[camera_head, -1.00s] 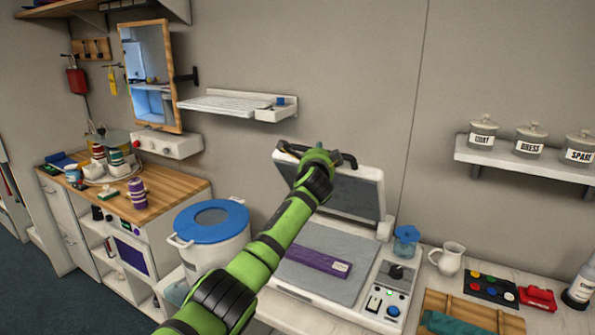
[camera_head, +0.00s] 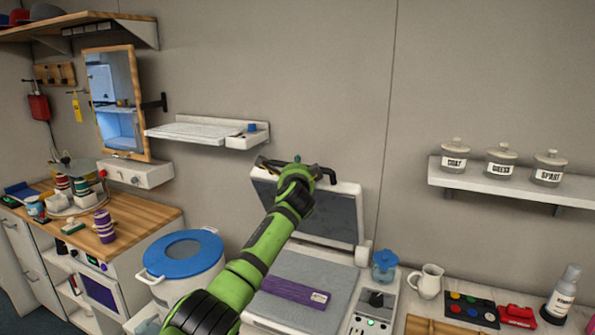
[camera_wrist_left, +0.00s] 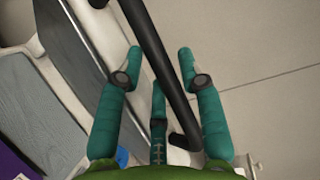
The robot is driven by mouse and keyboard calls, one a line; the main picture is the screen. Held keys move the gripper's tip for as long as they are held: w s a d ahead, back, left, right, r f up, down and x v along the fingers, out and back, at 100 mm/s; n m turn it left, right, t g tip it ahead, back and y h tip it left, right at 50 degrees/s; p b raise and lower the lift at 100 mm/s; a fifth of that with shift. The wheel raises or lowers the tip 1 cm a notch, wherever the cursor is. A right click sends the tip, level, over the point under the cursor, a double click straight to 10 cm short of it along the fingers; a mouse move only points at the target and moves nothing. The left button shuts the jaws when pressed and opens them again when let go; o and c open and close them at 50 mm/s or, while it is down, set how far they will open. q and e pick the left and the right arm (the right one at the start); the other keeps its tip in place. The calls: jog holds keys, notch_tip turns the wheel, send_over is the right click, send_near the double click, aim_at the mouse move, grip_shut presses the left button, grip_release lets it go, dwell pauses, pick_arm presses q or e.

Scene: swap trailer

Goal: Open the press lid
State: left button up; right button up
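The press lid (camera_head: 338,217) is raised and stands steeply tilted above the grey press bed (camera_head: 322,275). Its black bar handle (camera_head: 325,174) runs along the upper edge. My left gripper (camera_head: 291,170) is at this handle. In the left wrist view the handle (camera_wrist_left: 153,50) passes between the spread teal fingers of my left gripper (camera_wrist_left: 163,65), which are open; I cannot tell whether they touch it. The lid's dark plate (camera_wrist_left: 72,45) shows at the left there. A folded purple cloth (camera_head: 293,292) lies on the bed. My right gripper is not in view.
A white pot with a blue lid (camera_head: 183,253) stands left of the press. A blue-topped jar (camera_head: 385,263) and a white jug (camera_head: 427,280) stand right of it. A wall shelf (camera_head: 205,133) is above left, a shelf with jars (camera_head: 500,187) at right.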

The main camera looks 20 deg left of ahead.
pick_arm(q)
jog(key=v, duration=1.2)
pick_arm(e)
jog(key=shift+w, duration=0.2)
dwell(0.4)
